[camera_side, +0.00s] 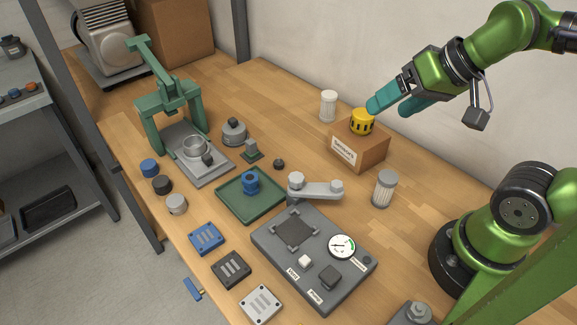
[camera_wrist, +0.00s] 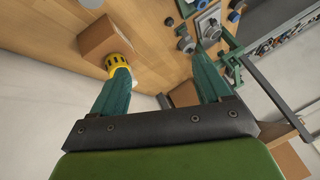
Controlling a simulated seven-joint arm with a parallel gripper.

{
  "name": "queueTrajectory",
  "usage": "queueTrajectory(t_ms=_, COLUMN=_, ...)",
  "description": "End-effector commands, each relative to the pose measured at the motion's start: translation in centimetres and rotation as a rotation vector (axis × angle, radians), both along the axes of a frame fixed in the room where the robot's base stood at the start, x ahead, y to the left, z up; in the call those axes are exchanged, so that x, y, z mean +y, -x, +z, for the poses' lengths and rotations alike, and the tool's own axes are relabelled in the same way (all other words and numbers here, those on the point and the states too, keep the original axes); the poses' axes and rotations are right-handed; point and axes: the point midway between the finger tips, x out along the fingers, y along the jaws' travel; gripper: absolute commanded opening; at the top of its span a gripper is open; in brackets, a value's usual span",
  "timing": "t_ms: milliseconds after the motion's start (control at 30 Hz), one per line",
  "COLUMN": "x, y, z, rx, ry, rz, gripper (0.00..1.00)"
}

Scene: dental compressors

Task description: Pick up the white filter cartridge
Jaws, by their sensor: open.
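The white filter cartridge (camera_side: 328,106) stands upright on the wooden table, behind and left of a small cardboard box in the side view. In the wrist view I cannot make it out clearly; a finger covers much of that area. My gripper (camera_side: 390,107) has teal fingers, spread apart with nothing between them. It is above the table on the right of the cartridge and apart from it. The wrist view shows the open fingers (camera_wrist: 160,64) too, over bare wood.
A yellow slotted cap (camera_side: 362,122) sits on the cardboard box (camera_side: 358,148), close to one fingertip. A grey cylinder with a pale body (camera_side: 384,188) stands nearer. A grey gauge fixture (camera_side: 315,260), a green tray (camera_side: 228,198) and a green press (camera_side: 172,100) occupy the table. The wall is behind.

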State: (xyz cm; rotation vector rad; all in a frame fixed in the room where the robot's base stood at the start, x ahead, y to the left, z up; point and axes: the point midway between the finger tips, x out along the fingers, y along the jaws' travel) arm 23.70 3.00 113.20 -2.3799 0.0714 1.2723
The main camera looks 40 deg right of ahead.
Motion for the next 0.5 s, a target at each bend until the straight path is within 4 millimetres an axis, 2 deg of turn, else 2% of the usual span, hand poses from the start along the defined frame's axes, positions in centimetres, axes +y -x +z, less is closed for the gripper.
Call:
queueTrajectory(t_ms=67, x=-0.6, y=-0.5, z=-0.9, rx=0.045, ry=0.0, rz=-0.022, gripper=0.77)
queueTrajectory(t_ms=167, x=-1.8, y=-2.5, z=-1.6, rx=0.106, ry=0.005, rz=-0.061, gripper=0.77)
queueTrajectory(t_ms=367, x=-6.1, y=-9.0, z=-2.8, rx=0.205, ry=0.065, rz=-0.08, gripper=0.77)
queueTrajectory(t_ms=500, x=-10.0, y=-13.9, z=-4.5, rx=0.249, ry=0.123, rz=-0.05, gripper=0.77)
